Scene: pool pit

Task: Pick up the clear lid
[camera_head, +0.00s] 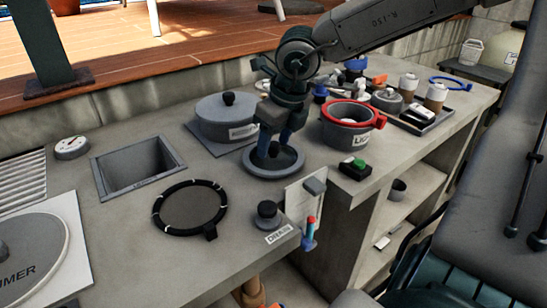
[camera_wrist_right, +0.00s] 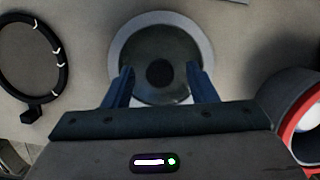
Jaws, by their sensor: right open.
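The clear lid (camera_head: 287,168) is a round disc with a grey rim, lying flat on the grey counter between the lidded pot and the drain knob. In the right wrist view the lid (camera_wrist_right: 160,38) shows a see-through middle and a dark round knob (camera_wrist_right: 159,73). My right gripper (camera_head: 275,142) points down right over the lid. Its two blue fingers (camera_wrist_right: 160,78) are open, one on each side of the knob in the wrist view. I cannot tell whether they touch the lid. My left gripper is not in view.
A grey lidded pot (camera_head: 228,113) stands behind the lid, and a red-rimmed pot (camera_head: 348,127) stands to its right. A black ring (camera_head: 159,213) and a square pit (camera_head: 136,166) lie left. A drain knob (camera_head: 268,213) and a green-button box (camera_head: 355,170) sit near the front edge.

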